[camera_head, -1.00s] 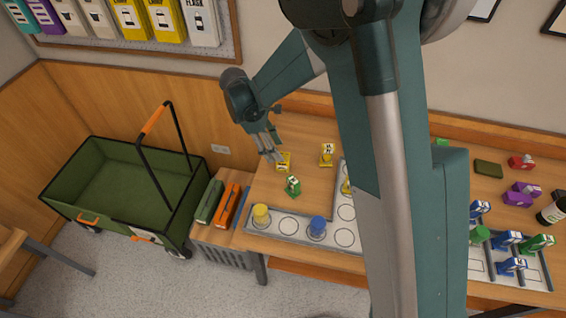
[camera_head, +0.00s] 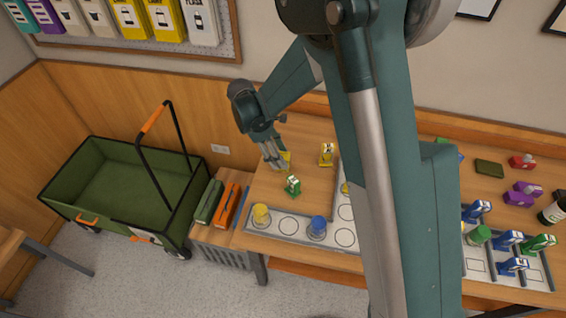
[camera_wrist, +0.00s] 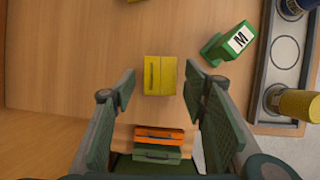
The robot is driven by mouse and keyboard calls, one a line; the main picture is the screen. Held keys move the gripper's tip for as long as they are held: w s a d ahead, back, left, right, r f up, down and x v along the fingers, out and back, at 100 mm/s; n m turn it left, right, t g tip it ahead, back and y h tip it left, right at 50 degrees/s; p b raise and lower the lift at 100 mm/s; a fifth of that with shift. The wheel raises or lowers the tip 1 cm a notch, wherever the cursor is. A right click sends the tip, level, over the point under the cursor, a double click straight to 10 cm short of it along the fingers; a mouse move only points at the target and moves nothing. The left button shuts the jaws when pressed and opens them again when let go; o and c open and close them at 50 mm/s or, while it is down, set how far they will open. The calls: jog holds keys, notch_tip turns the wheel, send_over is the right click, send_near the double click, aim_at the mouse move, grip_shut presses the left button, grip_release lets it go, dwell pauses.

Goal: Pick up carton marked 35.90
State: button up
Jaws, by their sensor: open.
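A yellow carton (camera_wrist: 160,75) with a dark mark on its top lies straight ahead between the fingertips in the wrist view. In the head view the same yellow carton (camera_head: 287,156) is partly hidden by my gripper (camera_head: 275,165). My gripper (camera_wrist: 160,92) is open and empty, with one finger to each side of the carton's near end. A second yellow carton (camera_head: 327,154) with a white label stands to its right. A green carton marked M (camera_wrist: 235,43) lies right of the first carton; it also shows in the head view (camera_head: 293,186). No 35.90 marking is legible.
A grey tray with round spots (camera_head: 289,225) holds a yellow cylinder (camera_head: 261,215) and a blue one (camera_head: 317,228) along the table's front. Orange (camera_head: 226,206) and green (camera_head: 209,202) cases lie left of the table. The wooden tabletop around the carton is mostly clear.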

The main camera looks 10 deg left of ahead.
jog(key=shift+x, duration=1.75)
jog(key=c, duration=1)
